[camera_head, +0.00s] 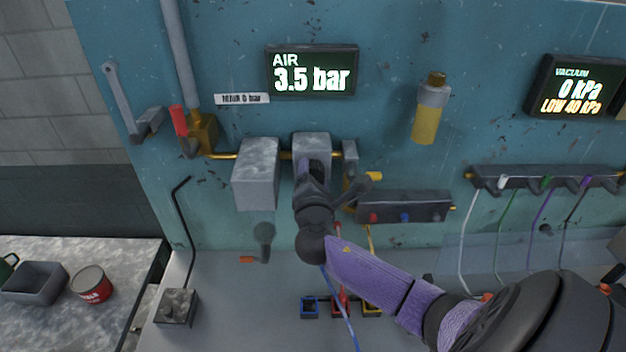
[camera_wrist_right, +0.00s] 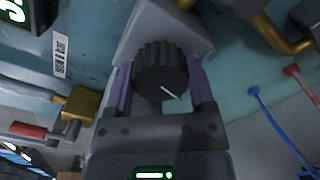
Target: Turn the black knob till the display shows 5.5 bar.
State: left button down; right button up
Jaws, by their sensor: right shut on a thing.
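The air display (camera_head: 312,72) on the teal wall panel reads "AIR 3.5 bar". The black knob (camera_wrist_right: 160,70) shows in the right wrist view, ribbed, with a white pointer line slanting to the lower right. It sits on the front of a grey regulator block (camera_head: 311,144). My right gripper (camera_wrist_right: 160,88) is shut on the knob, one purple finger on each side of it. In the head view my right gripper (camera_head: 314,172) and wrist hide the knob. My left gripper is not in view.
A red-handled valve (camera_head: 180,121) stands left of the blocks, beside a small label (camera_head: 242,99). A vacuum display (camera_head: 578,88) reads 0 kPa. A manifold (camera_head: 405,207) with coloured fittings lies right of my gripper. A red tin (camera_head: 91,284) stands lower left.

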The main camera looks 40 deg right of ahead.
jog(key=m+b, duration=0.1)
jog(key=m, duration=0.2)
jog(key=m+b, duration=0.1)
jog(key=m, duration=0.1)
jog(key=shift+f+b, duration=0.25)
jog(key=shift+b, duration=0.05)
jog(key=shift+m+b, duration=0.8)
jog(key=shift+m, duration=1.5)
jog(key=o, duration=1.2)
jog(key=shift+r, duration=0.1)
jog(key=v, duration=1)
jog(key=shift+b, duration=0.4)
